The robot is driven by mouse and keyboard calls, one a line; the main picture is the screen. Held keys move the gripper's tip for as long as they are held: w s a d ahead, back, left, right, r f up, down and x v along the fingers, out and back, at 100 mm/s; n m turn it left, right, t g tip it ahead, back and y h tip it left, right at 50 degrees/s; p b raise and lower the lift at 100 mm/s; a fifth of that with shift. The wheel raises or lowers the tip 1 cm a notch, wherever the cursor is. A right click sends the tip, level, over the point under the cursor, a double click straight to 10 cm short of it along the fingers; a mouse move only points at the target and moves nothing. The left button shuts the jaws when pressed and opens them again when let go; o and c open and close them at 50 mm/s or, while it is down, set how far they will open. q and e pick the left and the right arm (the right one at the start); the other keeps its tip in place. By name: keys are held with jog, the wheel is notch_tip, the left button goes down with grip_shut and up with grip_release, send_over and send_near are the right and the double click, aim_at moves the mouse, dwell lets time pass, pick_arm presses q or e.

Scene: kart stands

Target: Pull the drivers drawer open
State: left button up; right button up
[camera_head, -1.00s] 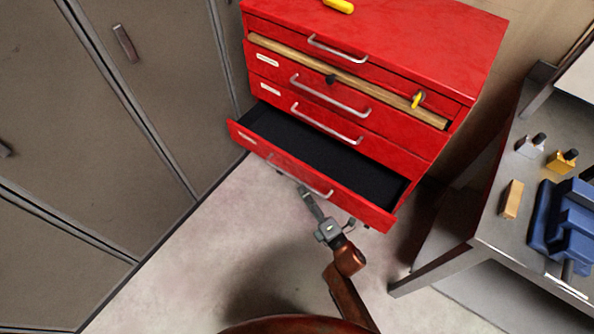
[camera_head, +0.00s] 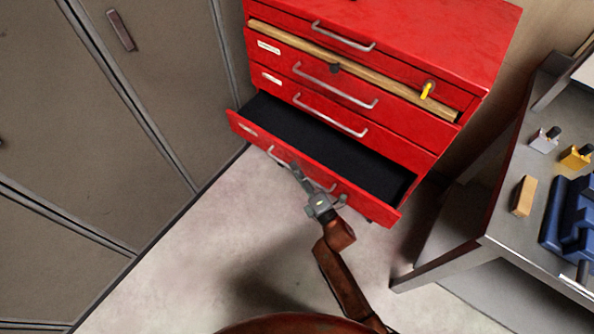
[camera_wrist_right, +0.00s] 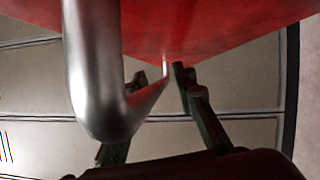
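A red tool cabinet (camera_head: 400,45) has several drawers with metal bar handles and small labels too small to read, so I cannot tell which is the drivers drawer. The lowest visible drawer (camera_head: 355,192) stands open, with a dark, empty-looking inside. My right gripper (camera_head: 316,184) is at that drawer's handle (camera_head: 278,158), its fingers spread apart. In the right wrist view, the handle (camera_wrist_right: 95,75) looms large at the left, and its bar runs back between the fingers of the gripper (camera_wrist_right: 160,118). I cannot tell whether they touch it. My left gripper is not in view.
A wooden bar (camera_head: 350,70) lies across the upper drawer fronts, with a yellow-handled piece (camera_head: 427,90) at its right end. Grey lockers (camera_head: 130,130) stand left. A metal bench (camera_head: 510,215) with a wooden block (camera_head: 524,196) and a blue tool (camera_head: 573,220) stands right. Floor in front is clear.

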grip_shut()
dwell(0.4)
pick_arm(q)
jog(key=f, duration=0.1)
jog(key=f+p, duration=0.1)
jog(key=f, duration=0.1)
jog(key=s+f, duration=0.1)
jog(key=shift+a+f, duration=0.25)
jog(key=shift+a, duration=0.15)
pick_arm(e)
jog(key=s+a, duration=0.4)
jog(key=s, duration=0.2)
jog(key=shift+s+a, duration=0.35)
jog(key=shift+a, duration=0.05)
jog(key=shift+f, duration=0.1)
jog(key=shift+o, duration=0.6)
grip_release()
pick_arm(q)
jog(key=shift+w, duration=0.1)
